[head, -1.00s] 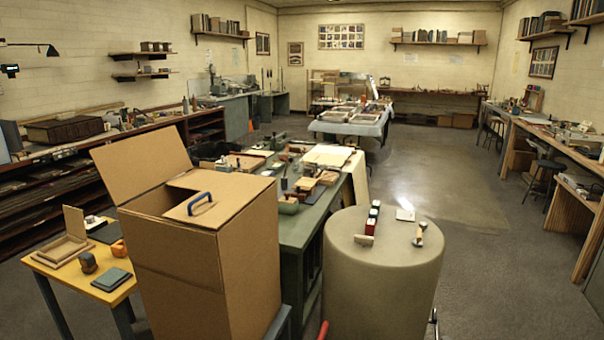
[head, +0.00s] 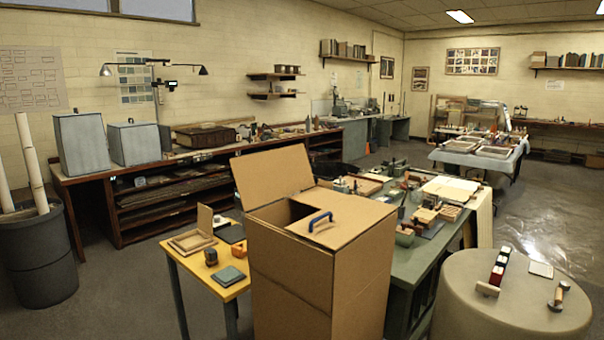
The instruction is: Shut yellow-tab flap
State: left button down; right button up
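A tall cardboard box (head: 289,280) stands in the lower middle of the head view. One flap (head: 273,174) at its left back stands up and leans back, open. Another flap with a blue handle (head: 320,221) lies nearly flat over the right part of the top. A dark gap shows between the two flaps, and the inside is mostly hidden. I see no yellow tab on either flap. Neither of my grippers is in view.
A yellow table (head: 181,247) with a small frame and blocks stands left of the box. A green bench (head: 405,272) with many tools is close behind and right. A round drum-like stand (head: 470,310) is at right. Open floor lies at left.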

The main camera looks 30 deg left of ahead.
aim_at(263, 177)
jog(key=j+z, duration=0.35)
jog(key=j, duration=0.5)
jog(key=j+z, duration=0.35)
jog(key=j, duration=0.45)
